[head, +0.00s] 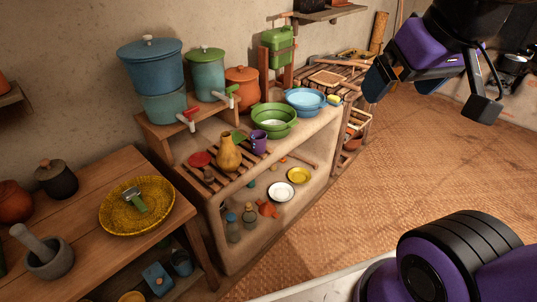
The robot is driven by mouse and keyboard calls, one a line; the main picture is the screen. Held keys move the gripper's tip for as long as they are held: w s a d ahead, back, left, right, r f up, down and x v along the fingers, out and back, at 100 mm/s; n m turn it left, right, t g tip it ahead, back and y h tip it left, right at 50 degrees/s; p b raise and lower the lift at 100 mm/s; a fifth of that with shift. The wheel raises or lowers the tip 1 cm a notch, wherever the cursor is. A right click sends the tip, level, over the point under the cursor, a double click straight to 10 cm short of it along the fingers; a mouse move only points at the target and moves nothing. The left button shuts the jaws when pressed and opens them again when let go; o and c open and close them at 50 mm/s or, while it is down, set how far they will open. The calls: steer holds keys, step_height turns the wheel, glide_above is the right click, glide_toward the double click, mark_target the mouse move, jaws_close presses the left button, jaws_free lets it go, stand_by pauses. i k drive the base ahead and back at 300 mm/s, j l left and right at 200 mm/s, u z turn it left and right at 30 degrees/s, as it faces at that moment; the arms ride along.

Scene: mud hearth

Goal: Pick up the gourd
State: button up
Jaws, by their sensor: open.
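The gourd (229,155) is yellow-orange with a narrow neck and a round belly. It stands upright on the slatted top of the clay counter, with a green leaf-like piece (239,136) at its neck. A purple mug (259,142) stands close to its right, and a red round item (199,159) lies to its left. My gripper (428,95) is at the upper right of the head view, open and empty, well to the right of the gourd and apart from everything on the counter.
Green bowls (273,128) and blue basins (305,101) stand on the counter right of the gourd. Large pots (151,68) stand on a raised wooden shelf behind it. A wooden table (92,188) with a yellow basket tray (113,215) is at left. The woven floor (400,175) at right is clear.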

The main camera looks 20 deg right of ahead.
mark_target(229, 158)
steer(key=i+j+u, duration=0.25)
steer(key=j+u, duration=0.15)
steer(key=i+j+u, duration=0.3)
steer(key=j+u, duration=0.15)
steer(key=j, duration=0.1)
